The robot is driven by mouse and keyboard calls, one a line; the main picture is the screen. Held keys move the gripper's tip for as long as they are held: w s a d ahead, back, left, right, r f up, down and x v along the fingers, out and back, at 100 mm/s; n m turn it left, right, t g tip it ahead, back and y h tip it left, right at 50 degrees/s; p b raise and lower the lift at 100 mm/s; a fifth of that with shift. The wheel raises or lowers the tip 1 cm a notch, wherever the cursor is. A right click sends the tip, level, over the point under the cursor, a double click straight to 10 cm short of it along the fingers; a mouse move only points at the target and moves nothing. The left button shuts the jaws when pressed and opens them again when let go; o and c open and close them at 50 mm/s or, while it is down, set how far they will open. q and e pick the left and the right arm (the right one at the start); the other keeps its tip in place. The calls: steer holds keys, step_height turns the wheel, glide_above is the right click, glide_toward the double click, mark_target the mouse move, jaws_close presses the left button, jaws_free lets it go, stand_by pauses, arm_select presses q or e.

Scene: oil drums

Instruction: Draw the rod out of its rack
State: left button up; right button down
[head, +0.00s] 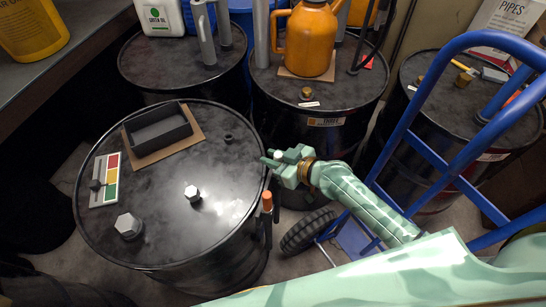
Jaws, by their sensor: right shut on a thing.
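A slim upright piece with an orange top (267,201) stands in a dark holder (266,232) at the right side of the near left drum. It looks like a rod in its rack, but the holder is dark and hard to make out. My right gripper (276,160) is pale green and lies just beyond that drum's right rim, above the orange top in the picture and apart from it. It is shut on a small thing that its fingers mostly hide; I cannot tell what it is. My left gripper is not in view.
The near left drum (160,235) carries a black tray (158,130), a colored strip (106,178), a hex bolt (128,225) and a smaller bolt (192,193). Behind stands a drum with an orange can (306,40). A blue hand truck (411,125) stands at right.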

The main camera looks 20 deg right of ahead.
steer(key=shift+r+p, duration=0.6)
steer(key=shift+r, duration=0.5)
step_height(320, 180, up, 8)
steer(key=p, duration=0.8)
steer(key=shift+r, duration=0.15)
step_height(320, 180, up, 12)
steer(key=p, duration=1.1)
steer(key=shift+f, duration=0.2)
